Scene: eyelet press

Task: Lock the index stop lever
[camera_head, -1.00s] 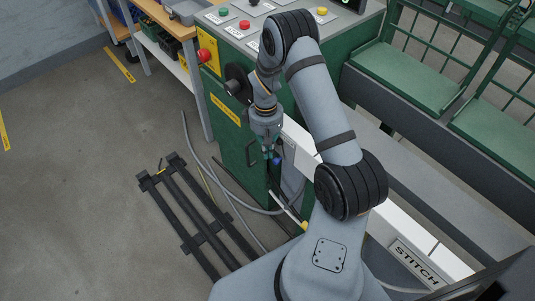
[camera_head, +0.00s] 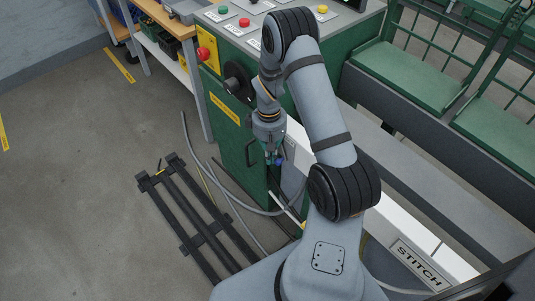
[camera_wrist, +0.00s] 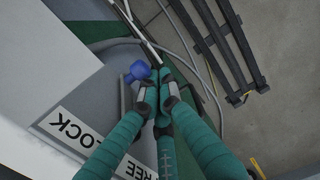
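The index stop lever shows as a blue knob (camera_wrist: 137,70) at the edge of a pale panel in the wrist view. The knob is also small and partly hidden in the head view (camera_head: 279,160). A LOCK label (camera_wrist: 72,128) and a partly covered FREE label (camera_wrist: 133,168) are on the panel. The lever's setting is hard to tell. My gripper (camera_wrist: 159,80) has teal fingers with their tips drawn close together, nothing visible held. The tips are just right of the knob; whether they touch is unclear. In the head view my gripper (camera_head: 273,158) is beside the panel.
The green cabinet (camera_head: 229,130) stands behind my gripper, with a black handwheel (camera_head: 238,80) and a red button (camera_head: 204,54). Grey hoses (camera_head: 222,189) and a dark floor frame (camera_head: 196,222) lie left of it.

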